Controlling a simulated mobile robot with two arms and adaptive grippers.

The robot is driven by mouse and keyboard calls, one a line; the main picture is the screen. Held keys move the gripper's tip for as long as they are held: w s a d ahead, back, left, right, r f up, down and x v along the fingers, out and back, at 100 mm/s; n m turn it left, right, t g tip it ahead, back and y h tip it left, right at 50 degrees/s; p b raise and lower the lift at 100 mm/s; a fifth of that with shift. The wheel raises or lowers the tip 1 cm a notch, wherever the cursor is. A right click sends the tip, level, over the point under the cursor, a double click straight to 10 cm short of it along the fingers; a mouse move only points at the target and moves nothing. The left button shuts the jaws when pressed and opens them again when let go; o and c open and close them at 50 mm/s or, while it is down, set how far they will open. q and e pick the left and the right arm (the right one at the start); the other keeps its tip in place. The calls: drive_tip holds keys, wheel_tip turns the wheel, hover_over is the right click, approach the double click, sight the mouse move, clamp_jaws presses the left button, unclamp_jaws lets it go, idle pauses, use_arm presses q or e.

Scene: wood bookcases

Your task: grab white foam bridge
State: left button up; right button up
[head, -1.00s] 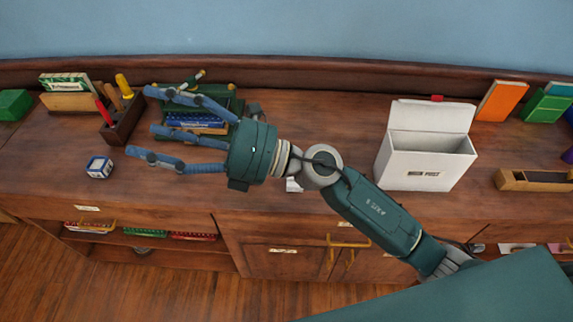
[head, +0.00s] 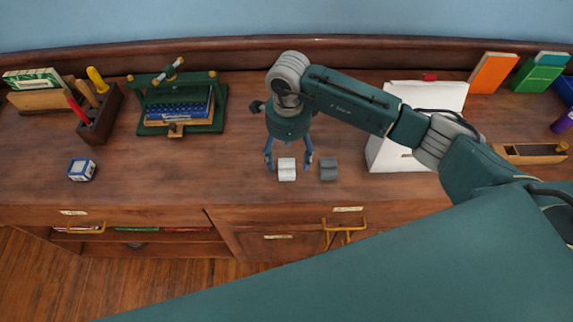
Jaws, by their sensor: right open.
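The white foam bridge (head: 287,171) is a small pale block on the cabinet top, near its front edge. My right gripper (head: 288,165) points down over it, with one blue finger on its left and one on its right. The fingers are open, and a small gap seems to show on each side. A similar grey block (head: 328,169) lies just to the right of the right finger. My left gripper is out of view.
The wood between cube and bridge is clear.

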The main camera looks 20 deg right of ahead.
sight(287, 165)
drive_tip(key=shift+f, duration=0.4)
drive_tip(key=f+p, duration=0.1)
drive_tip(key=f, duration=0.2)
drive_tip(key=f+p, duration=0.1)
drive_tip(key=shift+w+a+f+p, duration=0.1)
drive_tip(key=shift+w+f+p, duration=0.2)
drive_tip(key=shift+f, duration=0.1)
drive_tip(key=shift+w+f, duration=0.1)
drive_tip(key=shift+f, duration=0.2)
drive_tip(key=c, duration=1)
